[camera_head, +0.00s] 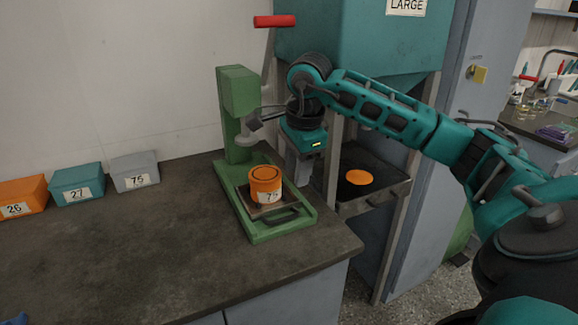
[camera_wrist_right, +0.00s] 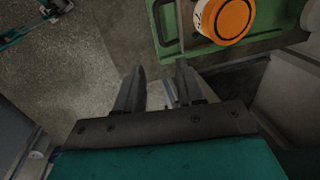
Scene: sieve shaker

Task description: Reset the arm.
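My right arm reaches in from the right in the head view. Its gripper (camera_head: 300,168) points down just right of the green shaker stand (camera_head: 238,105) and beside the orange container (camera_head: 265,184). In the right wrist view the two fingers (camera_wrist_right: 158,88) are apart with nothing held between them, so it is open. The orange container, with a white label, stands upright on the stand's tray; its round lid (camera_wrist_right: 229,17) shows in the wrist view, apart from the fingers. My left gripper does not show clearly in either view.
Bins labelled 26 (camera_head: 22,194), 27 (camera_head: 77,181) and 75 (camera_head: 134,171) stand along the wall. A teal machine (camera_head: 350,45) marked LARGE is behind my right arm, with an orange disc (camera_head: 359,177) on its lower shelf. The counter's front left (camera_head: 110,260) is mostly clear.

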